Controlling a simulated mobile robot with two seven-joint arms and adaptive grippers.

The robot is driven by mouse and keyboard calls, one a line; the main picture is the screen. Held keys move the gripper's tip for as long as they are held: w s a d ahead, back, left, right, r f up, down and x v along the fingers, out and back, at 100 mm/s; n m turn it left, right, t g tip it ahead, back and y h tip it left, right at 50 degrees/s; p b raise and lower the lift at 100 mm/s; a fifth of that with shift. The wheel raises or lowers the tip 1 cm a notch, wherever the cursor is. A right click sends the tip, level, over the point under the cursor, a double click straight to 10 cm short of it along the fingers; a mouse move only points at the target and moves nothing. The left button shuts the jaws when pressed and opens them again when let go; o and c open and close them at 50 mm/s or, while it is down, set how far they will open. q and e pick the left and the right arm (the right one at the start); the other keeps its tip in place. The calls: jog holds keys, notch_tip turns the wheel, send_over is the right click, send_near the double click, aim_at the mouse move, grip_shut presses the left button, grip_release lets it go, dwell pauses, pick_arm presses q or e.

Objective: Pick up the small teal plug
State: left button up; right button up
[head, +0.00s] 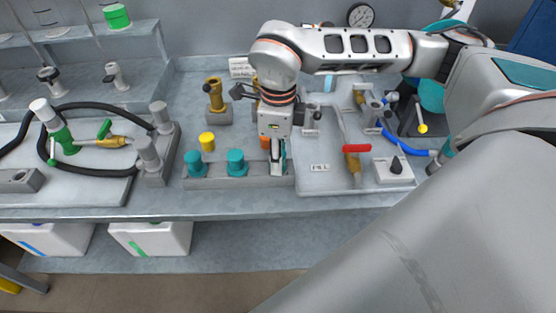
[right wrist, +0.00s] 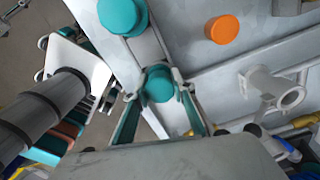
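The small teal plug (right wrist: 159,84) shows in the right wrist view between the two fingertips of my right gripper (right wrist: 160,90), over the grey rail. The fingers slant inward and their tips appear to touch its two sides. In the head view my right gripper (head: 278,160) points down at the right end of the grey block (head: 213,183) and mostly hides this plug. Two larger teal plugs, one at the left (head: 195,163) and one in the middle (head: 236,162), stand in the same block. My left gripper is not in view.
A board with a red-handled valve (head: 357,148) is to the right. A hose board with a green valve (head: 62,137) is to the left.

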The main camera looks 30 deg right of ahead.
dwell(0.3)
jog(key=shift+r, duration=0.35)
notch_tip(320, 180, up, 19)
jog(key=p, duration=0.1)
jog(key=shift+r, duration=0.15)
jog(key=shift+s, duration=0.1)
